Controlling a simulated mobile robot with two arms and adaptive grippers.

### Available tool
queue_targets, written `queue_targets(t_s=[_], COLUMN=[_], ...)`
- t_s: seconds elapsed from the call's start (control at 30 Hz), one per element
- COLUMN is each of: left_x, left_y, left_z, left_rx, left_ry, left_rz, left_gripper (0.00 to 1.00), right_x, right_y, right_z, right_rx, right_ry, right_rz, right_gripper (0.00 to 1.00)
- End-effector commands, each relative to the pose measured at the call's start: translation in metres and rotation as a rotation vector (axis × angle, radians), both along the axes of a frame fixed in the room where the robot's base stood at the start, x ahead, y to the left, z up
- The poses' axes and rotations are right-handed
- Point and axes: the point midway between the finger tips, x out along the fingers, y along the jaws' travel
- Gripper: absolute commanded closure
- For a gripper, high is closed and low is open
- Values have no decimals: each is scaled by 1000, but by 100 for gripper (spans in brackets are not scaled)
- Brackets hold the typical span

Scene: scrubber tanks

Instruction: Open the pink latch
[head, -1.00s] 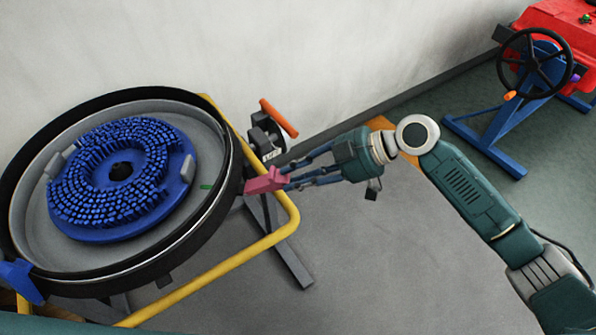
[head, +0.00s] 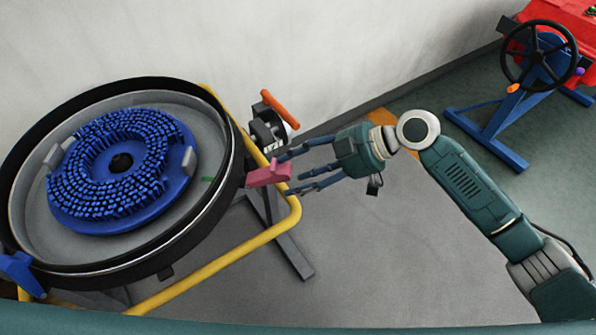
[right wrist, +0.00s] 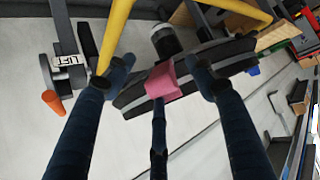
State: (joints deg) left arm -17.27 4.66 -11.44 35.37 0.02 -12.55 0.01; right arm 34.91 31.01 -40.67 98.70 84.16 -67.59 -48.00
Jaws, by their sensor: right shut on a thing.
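The pink latch (head: 268,173) sticks out from the right rim of the round tank (head: 228,190). It also shows at the middle of the right wrist view (right wrist: 163,80). My right gripper (head: 290,170) is at the latch's outer end, with its dark blue fingers around it. In the right wrist view two fingers stand to either side of the latch and a third lies in line with it. The exact finger contact is hard to see. My right gripper is shut on the pink latch with fingers spread. My left gripper is out of view.
A blue bristled disc (head: 120,168) lies in the tank. A yellow tube frame (head: 215,262) runs just below the latch. An orange-handled valve (head: 280,108) stands close behind. A red machine with a black steering wheel (head: 540,55) is far right. Floor right of the frame is clear.

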Motion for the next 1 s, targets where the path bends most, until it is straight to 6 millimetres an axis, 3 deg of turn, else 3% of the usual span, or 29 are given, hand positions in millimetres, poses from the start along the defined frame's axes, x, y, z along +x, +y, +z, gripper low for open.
queue_targets(t_s=[0.07, 0.5, 0.7, 1.0], left_x=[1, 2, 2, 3], left_y=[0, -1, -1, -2], left_z=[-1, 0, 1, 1], left_rx=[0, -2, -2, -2], left_ry=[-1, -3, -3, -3], left_rz=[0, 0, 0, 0], left_gripper=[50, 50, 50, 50], right_x=[1, -8, -10, -11], right_y=[-12, -80, -94, -96], right_z=[-3, 57, 71, 74], right_rx=[-17, -3, 2, 3], right_ry=[6, -6, -7, -8], right_rz=[-9, -3, 0, 1], right_gripper=[52, 52, 52, 52])
